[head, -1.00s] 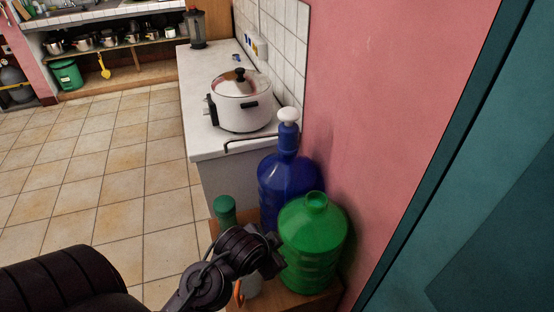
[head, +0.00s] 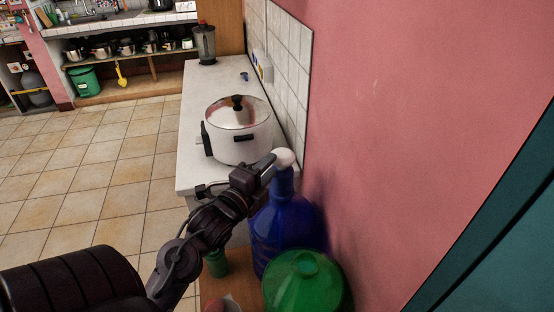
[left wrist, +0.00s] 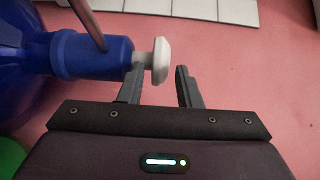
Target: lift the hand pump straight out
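The hand pump is a white knob (head: 285,158) on a short stem in the neck of the blue jug (head: 280,235). The jug stands upright beside the pink wall. My left gripper (head: 267,168) is at the knob's left side, level with it. In the left wrist view the white knob (left wrist: 161,61) lies just ahead of my left gripper (left wrist: 158,75), in line with the gap between its open fingers. One finger overlaps the pump's stem there. I cannot tell whether it touches. The blue jug (left wrist: 95,57) lies sideways in that view. My right gripper is not in view.
A green jug (head: 303,280) stands in front of the blue one, and a green-topped bottle (head: 217,264) is left of it. Behind is a white counter (head: 200,100) with a lidded cooker (head: 238,130). The pink wall (head: 370,130) bounds the right. Floor at left is clear.

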